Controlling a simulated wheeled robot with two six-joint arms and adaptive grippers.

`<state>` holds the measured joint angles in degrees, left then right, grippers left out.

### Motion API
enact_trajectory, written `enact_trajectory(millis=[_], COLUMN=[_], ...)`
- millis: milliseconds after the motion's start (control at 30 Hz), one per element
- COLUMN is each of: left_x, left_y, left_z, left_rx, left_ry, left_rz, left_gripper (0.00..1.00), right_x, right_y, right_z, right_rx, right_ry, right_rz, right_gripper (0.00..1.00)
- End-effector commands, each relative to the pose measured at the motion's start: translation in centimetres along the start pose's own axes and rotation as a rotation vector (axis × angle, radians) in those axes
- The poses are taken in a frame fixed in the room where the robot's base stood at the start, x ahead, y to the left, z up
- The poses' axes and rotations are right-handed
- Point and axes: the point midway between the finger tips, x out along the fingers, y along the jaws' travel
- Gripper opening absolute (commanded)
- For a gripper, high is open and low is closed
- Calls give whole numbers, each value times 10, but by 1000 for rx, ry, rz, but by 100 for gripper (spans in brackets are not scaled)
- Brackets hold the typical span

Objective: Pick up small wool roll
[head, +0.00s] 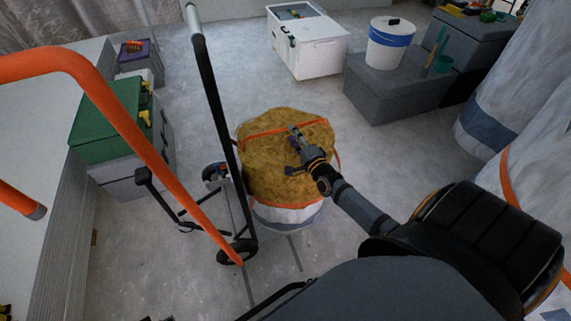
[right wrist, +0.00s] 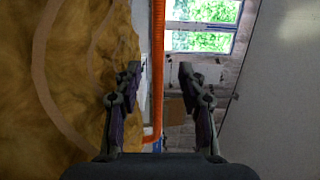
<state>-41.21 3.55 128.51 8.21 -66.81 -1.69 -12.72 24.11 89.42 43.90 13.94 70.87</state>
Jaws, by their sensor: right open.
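The wool roll (head: 262,178) is a yellow-brown bundle, standing upright on the floor, with a white and blue wrapper around its lower part and orange straps. My right gripper (head: 295,147) is above its top in the head view. In the right wrist view, my right gripper (right wrist: 160,78) is open, and the yellow wool (right wrist: 60,80) fills the left side, beside the left finger. An upright orange band (right wrist: 157,70) shows between the fingers; I cannot tell how far off it is. My left gripper is not in view.
A trolley frame with a black pole (head: 213,100) and an orange tube (head: 130,125) stand left of the roll. A green-lidded box (head: 105,120) is farther left. A white box (head: 310,45) and a grey block (head: 395,95) with a bucket (head: 388,50) are behind. Large wrapped rolls (head: 525,75) stand right.

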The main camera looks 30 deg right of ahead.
Motion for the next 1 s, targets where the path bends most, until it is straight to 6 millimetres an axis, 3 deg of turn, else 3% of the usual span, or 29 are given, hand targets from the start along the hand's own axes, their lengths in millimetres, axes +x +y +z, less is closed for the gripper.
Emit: enact_trajectory(millis=[267, 533, 833, 1000], left_x=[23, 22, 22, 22], left_y=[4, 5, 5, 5], left_z=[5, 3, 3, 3], left_rx=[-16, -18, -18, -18], left_ry=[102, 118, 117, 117], left_rz=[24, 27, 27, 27], left_gripper=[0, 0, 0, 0], right_x=[44, 48, 48, 48], right_y=[4, 2, 2, 3], right_z=[6, 6, 6, 6], right_rx=[1, -1, 0, 0], right_ry=[1, 0, 0, 0], right_rz=[-5, -1, -2, -1], right_gripper=[41, 41, 1, 0])
